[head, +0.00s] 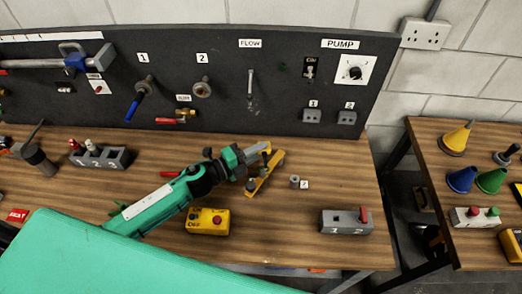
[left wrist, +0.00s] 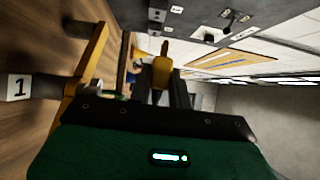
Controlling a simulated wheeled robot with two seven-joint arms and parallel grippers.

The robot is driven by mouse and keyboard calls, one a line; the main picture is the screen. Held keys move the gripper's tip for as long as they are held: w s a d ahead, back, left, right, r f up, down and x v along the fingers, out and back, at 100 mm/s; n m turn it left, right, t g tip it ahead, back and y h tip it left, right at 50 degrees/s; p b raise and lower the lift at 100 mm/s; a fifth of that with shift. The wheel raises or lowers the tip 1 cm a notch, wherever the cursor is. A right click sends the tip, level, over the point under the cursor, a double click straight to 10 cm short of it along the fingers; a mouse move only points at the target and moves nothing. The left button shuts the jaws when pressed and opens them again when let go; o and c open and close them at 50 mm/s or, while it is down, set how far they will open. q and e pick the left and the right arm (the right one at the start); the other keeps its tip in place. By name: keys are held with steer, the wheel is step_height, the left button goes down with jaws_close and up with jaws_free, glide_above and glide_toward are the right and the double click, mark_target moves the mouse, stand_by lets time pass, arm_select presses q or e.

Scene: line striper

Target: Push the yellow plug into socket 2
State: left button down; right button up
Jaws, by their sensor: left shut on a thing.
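My left gripper (head: 264,149) reaches in over the middle of the table. It is shut on the yellow plug (head: 267,147), which shows between the dark fingers in the left wrist view (left wrist: 162,72). Most of the plug is hidden by the fingers in the head view. Two small grey sockets sit low on the black panel: socket 1 (head: 312,116) and, to its right, socket 2 (head: 346,118). The gripper is left of both and apart from them. No plug shows in either. My right gripper is not in view.
A yellow bar (head: 264,178) lies just below the gripper. A grey post (head: 294,181) stands by a label 2. A yellow button box (head: 208,221) and a grey box marked 1 and 2 (head: 340,222) stand nearer. Table space right of the post is clear.

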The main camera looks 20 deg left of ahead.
arm_select(q)
steer(key=s+a+r+n+t+y, duration=0.4)
steer(key=s+a+r+n+y, duration=0.2)
steer(key=y, duration=0.5)
steer(key=s+r+n, duration=0.1)
steer(key=s+n, duration=0.1)
steer(key=s, duration=0.1)
steer(key=shift+s+r+t+y, duration=0.3)
steer(key=shift+t+y, duration=0.1)
steer(key=shift+s+a, duration=0.1)
steer(key=shift+a, duration=0.05)
